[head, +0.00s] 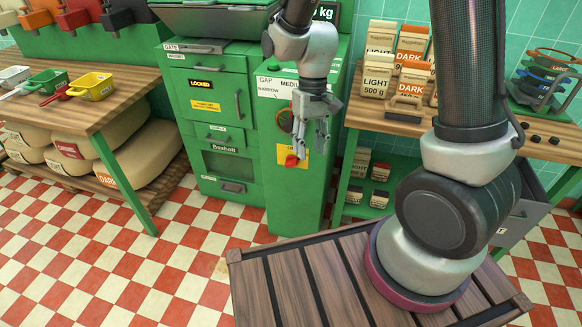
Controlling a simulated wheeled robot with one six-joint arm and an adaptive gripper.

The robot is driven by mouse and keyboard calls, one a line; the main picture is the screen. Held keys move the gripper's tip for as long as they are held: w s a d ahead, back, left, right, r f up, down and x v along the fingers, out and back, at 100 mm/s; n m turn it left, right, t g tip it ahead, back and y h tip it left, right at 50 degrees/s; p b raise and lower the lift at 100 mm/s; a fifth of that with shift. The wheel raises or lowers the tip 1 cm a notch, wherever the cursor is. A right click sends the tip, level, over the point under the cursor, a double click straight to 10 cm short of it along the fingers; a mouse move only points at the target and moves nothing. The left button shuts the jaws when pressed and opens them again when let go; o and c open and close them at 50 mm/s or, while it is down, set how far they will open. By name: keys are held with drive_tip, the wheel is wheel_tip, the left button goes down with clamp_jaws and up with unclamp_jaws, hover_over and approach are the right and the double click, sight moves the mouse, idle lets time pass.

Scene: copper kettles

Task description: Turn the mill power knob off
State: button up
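The mill is a green cabinet (287,200) with a white label at its top reading GAP, MEDIUM and NARROW. A red knob (291,160) sits on its front over a yellow label, and I take it as the power knob. A dark round dial (285,120) sits above it. My gripper (312,148) hangs in front of the mill, pointing down, just right of the red knob. Its two fingers look apart with nothing between them. Whether a finger touches the knob cannot be told. The yellow label's text is partly hidden.
A green cabinet marked LOCKED (213,95) stands left of the mill. A wooden shelf (420,128) with coffee bags stands right. A wooden table (110,100) with small scoops is at the left. The red-and-white checkered floor (100,250) is clear at the front left.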

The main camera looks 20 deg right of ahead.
drive_tip(key=w+a+f+m, duration=0.1)
drive_tip(key=w+a+f, duration=0.15)
drive_tip(key=f, duration=0.45)
drive_tip(key=w+a+f+m+t, duration=0.1)
drive_tip(key=a+f, duration=0.3)
drive_tip(key=f, duration=0.3)
drive_tip(key=w+a+f+m, duration=0.1)
drive_tip(key=w+a+f, duration=0.15)
drive_tip(key=f, duration=0.35)
drive_tip(key=m+t+h, duration=1)
drive_tip(key=m+t, duration=0.7)
approach(291, 166)
drive_tip(key=x, duration=0.9)
drive_tip(key=shift+w+d+r, duration=0.1)
drive_tip(key=shift+w+d, duration=0.1)
drive_tip(key=shift+w, duration=0.1)
clamp_jaws()
